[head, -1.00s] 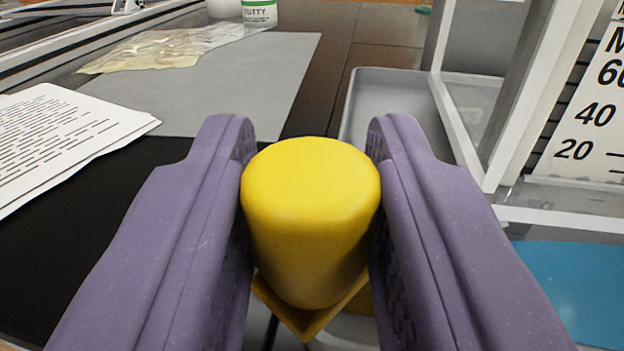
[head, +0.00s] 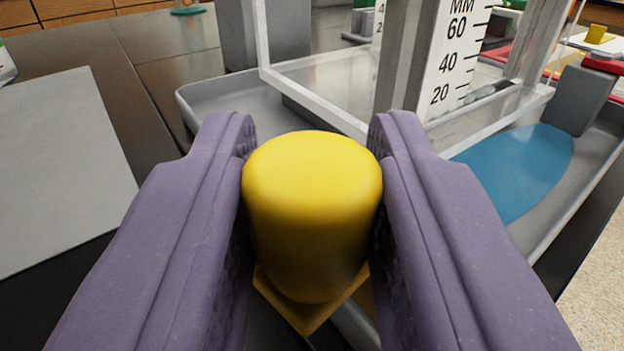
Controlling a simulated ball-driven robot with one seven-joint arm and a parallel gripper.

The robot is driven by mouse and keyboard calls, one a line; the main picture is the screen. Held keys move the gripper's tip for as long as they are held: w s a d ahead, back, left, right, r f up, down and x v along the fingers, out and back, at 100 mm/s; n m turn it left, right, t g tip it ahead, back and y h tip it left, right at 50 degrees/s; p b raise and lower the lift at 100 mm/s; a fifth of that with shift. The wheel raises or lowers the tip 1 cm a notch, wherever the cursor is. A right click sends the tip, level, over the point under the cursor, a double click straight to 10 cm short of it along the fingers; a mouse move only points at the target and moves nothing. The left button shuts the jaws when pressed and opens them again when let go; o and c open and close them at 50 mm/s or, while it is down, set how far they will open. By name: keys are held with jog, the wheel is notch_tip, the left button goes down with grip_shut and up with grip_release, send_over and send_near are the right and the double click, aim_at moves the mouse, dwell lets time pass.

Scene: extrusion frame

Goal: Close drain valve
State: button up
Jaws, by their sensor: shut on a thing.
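A yellow rounded knob (head: 312,205), which looks like the drain valve's handle, sits between the two purple fingers of my gripper (head: 312,170). The fingers press on its left and right sides, and my gripper is shut on it. A yellow angular piece (head: 300,312) shows just below the knob. The rest of the valve under the knob is hidden by the knob and the fingers.
A grey tray (head: 205,97) lies beyond the gripper, with a clear-walled tank frame (head: 310,98) and a millimetre scale (head: 455,60) standing in it. A blue patch (head: 520,170) lies at the right in the tray. A grey sheet (head: 60,170) lies on the dark bench at the left.

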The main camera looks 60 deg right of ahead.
jog(key=shift+w+d+m+g, duration=0.1)
jog(key=shift+w+m+g, duration=0.05)
jog(key=shift+m+g, duration=0.2)
dwell(0.3)
jog(key=o, duration=0.9)
jog(key=shift+o, duration=0.2)
jog(key=p+v, duration=0.1)
jog(key=v, duration=0.7)
jog(key=shift+p, duration=0.35)
jog(key=shift+w, duration=0.2)
